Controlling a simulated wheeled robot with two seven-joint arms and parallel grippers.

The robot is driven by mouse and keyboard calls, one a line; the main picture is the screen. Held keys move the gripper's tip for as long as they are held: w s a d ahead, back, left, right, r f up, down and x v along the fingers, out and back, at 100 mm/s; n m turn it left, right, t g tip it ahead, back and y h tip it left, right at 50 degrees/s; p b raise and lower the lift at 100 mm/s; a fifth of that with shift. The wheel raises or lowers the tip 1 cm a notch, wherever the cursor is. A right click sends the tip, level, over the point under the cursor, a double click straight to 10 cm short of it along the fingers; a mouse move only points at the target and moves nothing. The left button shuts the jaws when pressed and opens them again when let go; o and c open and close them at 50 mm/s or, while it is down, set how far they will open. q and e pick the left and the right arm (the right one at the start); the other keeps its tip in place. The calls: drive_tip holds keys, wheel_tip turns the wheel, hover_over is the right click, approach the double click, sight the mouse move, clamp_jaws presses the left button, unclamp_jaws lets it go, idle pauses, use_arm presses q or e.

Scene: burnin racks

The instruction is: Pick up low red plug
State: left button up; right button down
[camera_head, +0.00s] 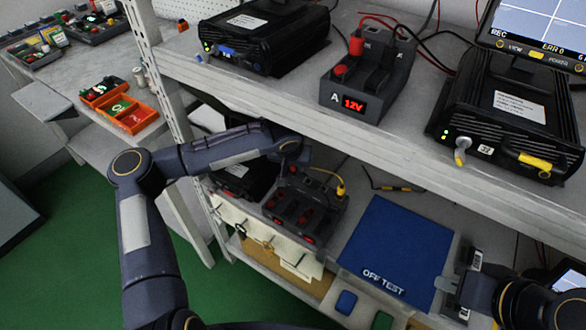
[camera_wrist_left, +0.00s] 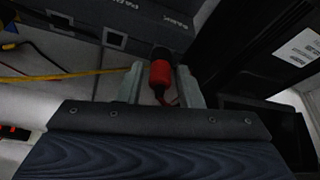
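The low red plug (camera_wrist_left: 160,74) is red with a black end and stands in front of a dark unit in the left wrist view. My left gripper (camera_wrist_left: 160,68) is open, with one pale finger on each side of the plug and a narrow gap showing on both sides. In the head view my left arm reaches in under the upper shelf, and its wrist hides the fingers and this plug. My right gripper (camera_head: 455,285) is at the lower right, beside the blue mat; whether its fingers are apart is unclear.
The upper shelf (camera_head: 230,97) overhangs the left arm. On the lower shelf are a dark socket unit (camera_head: 300,208), a yellow plug (camera_head: 341,189) with a cable, and a blue OFF TEST mat (camera_head: 395,248).

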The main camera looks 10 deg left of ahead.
use_arm(q)
drive_tip(key=c, duration=0.6)
drive_tip(key=shift+r, duration=0.4)
wheel_tip(320, 180, up, 3)
drive_tip(key=shift+r, duration=0.1)
drive_tip(key=s+a+b, duration=0.1)
drive_tip(key=s+b, duration=0.1)
drive_tip(key=s, duration=1.6)
drive_tip(key=shift+a+f, duration=0.2)
drive_tip(key=shift+f, duration=0.05)
drive_tip(key=shift+f, duration=0.1)
